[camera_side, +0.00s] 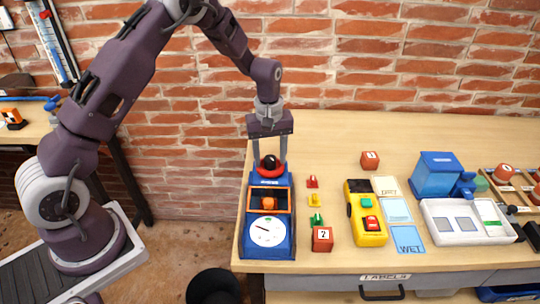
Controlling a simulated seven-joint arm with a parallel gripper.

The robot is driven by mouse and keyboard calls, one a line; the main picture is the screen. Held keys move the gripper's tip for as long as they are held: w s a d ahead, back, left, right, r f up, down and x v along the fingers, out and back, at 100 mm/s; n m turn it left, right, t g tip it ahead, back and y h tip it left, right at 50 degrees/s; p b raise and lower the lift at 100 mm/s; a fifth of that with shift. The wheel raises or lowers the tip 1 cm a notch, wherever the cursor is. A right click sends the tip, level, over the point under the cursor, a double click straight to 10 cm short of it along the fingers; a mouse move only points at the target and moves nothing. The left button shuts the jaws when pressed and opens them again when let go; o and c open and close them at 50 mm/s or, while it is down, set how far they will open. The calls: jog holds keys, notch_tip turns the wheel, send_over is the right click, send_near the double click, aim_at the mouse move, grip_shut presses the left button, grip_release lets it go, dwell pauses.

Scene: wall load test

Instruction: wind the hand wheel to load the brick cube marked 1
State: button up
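The blue load tester (280,246) stands near the table's left edge, with a white dial (268,231) at its front. The red hand wheel (270,172) with a dark hub is at its far end. An orange-framed bay lies between them and holds an orange-red piece (268,203); no mark on it is readable. My gripper (270,161) points straight down over the wheel. Its fingers are well apart, one on each side of the hub, with their tips at the wheel's rim. I cannot tell whether they press on it.
A brick cube (322,239) that seems marked 2 sits right of the tester; another (370,161), mark unclear, is farther back. Small red, yellow and green pieces (314,200) line the tester's right side. A yellow device (367,213), cards (397,211) and a white tray (468,222) lie farther right.

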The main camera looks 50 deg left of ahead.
grip_shut()
jog(key=shift+m, duration=0.4)
jog(key=m, duration=0.8)
jog(key=shift+m, duration=0.4)
dwell(0.3)
jog(key=shift+o, duration=0.2)
grip_release()
